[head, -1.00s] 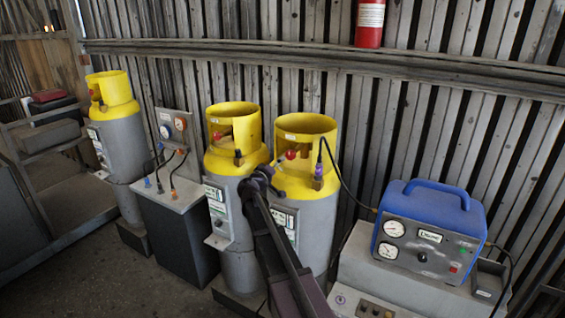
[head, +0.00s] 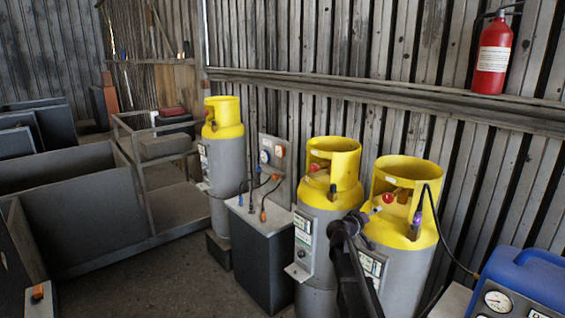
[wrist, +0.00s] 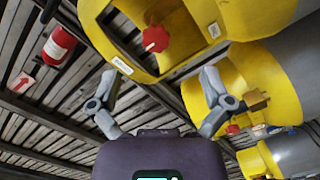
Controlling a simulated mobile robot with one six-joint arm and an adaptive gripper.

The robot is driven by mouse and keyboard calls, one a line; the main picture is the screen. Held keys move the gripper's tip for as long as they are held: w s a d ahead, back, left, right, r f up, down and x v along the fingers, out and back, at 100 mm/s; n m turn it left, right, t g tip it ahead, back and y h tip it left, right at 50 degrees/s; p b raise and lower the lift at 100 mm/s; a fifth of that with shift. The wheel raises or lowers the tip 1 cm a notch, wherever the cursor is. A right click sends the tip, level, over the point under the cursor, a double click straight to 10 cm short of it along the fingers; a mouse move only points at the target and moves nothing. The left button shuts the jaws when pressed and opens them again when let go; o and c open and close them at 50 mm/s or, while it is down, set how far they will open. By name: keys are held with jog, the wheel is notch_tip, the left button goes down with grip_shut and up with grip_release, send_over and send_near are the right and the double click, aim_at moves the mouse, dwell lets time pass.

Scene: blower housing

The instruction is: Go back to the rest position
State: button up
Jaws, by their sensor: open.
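My gripper (head: 374,212) shows in the head view at the end of my dark arm, in front of the two right-hand grey cylinders with yellow collars. In the wrist view my gripper (wrist: 165,70) has its two grey fingers spread apart, with nothing between them. The nearest yellow collar (wrist: 275,20), with a red knob (wrist: 155,39) inside its opening, lies just beyond the fingertips there. In the head view the right cylinder (head: 403,248) has a black hose at its valve. The middle cylinder (head: 322,236) stands to its left. I cannot tell whether the gripper touches either cylinder.
A third cylinder (head: 228,175) and a dark box with gauges (head: 262,250) stand further left. A blue machine (head: 530,285) is cut off at the lower right. A red fire extinguisher (head: 492,58) hangs on the wall. Grey bins (head: 85,215) fill the left; some floor is clear.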

jog(key=s+a+f+m+g+y+b, duration=0.1)
jog(key=s+a+f+g+y+b, duration=0.3)
jog(key=s+f, duration=0.75)
jog(key=s+a+f+g+y+b, duration=0.2)
jog(key=s+a+f+g+y, duration=0.35)
jog(key=s+f, duration=0.6)
jog(key=s+a+f+n+y+b, duration=0.1)
jog(key=s+a+y, duration=0.3)
jog(key=s+a, duration=0.5)
jog(key=shift+s+f+g, duration=0.35)
jog(key=shift+s, duration=0.15)
jog(key=shift+y, duration=0.25)
